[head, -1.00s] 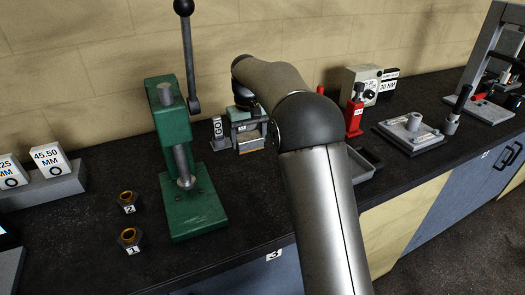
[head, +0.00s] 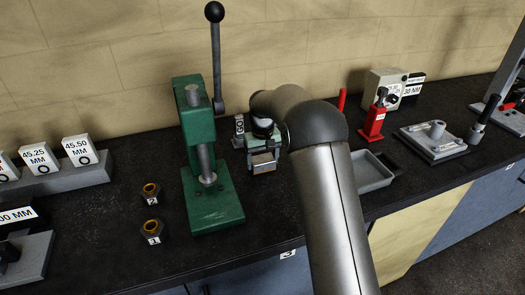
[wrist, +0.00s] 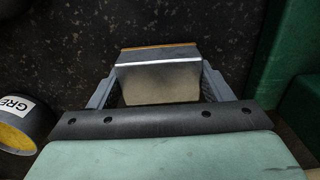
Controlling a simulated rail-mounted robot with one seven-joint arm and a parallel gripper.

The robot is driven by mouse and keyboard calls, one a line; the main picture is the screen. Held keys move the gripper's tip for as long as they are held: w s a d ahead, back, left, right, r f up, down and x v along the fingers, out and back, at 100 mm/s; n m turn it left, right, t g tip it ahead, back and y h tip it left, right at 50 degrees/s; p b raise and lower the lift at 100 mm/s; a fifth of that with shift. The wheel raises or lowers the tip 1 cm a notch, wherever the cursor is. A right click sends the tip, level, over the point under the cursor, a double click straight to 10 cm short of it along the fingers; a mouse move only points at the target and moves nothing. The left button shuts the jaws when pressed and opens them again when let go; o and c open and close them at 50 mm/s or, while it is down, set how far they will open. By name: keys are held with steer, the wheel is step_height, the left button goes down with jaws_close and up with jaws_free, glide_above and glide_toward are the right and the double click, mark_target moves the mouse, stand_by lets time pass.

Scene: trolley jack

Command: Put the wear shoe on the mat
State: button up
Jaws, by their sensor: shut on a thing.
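My gripper (head: 262,152) is over the bench, just right of the green press. In the wrist view its two grey fingers (wrist: 158,88) are shut on the sides of a grey metal block with a bronze-coloured edge, which I take to be the wear shoe (wrist: 158,82). The same block shows small in the head view (head: 263,164). Whether it touches the bench is hard to tell. I cannot make out a separate mat in either view; my arm covers part of the bench.
The green press (head: 212,207) stands close left of my gripper. A gauge marked GO (head: 239,127) is behind it. A round item marked GRE (wrist: 22,122) lies at the left in the wrist view. A grey tray (head: 373,173) and a red tool (head: 374,122) are to the right.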

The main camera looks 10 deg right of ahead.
mark_target(263, 159)
steer(key=shift+f, duration=0.1)
steer(key=shift+f, duration=0.15)
steer(key=o, duration=1.9)
steer(key=shift+f, duration=0.1)
steer(key=shift+o, duration=0.2)
step_height(263, 159, up, 12)
steer(key=b, duration=0.2)
steer(key=s+d+m, duration=0.1)
steer(key=s+d, duration=0.2)
steer(key=s, duration=1.1)
steer(key=s+d+r+m, duration=0.1)
steer(key=s+d, duration=0.2)
steer(key=s, duration=1.1)
steer(key=shift+s+d+t, duration=0.25)
steer(key=shift+s+t, duration=0.05)
steer(key=shift+s, duration=0.05)
steer(key=shift+o, duration=0.5)
steer(key=s+d+f, duration=0.1)
steer(key=s+f, duration=0.4)
steer(key=s, duration=0.6)
steer(key=shift+s+f+m, duration=0.3)
steer(key=shift+s+m, duration=0.05)
steer(key=shift+m, duration=0.05)
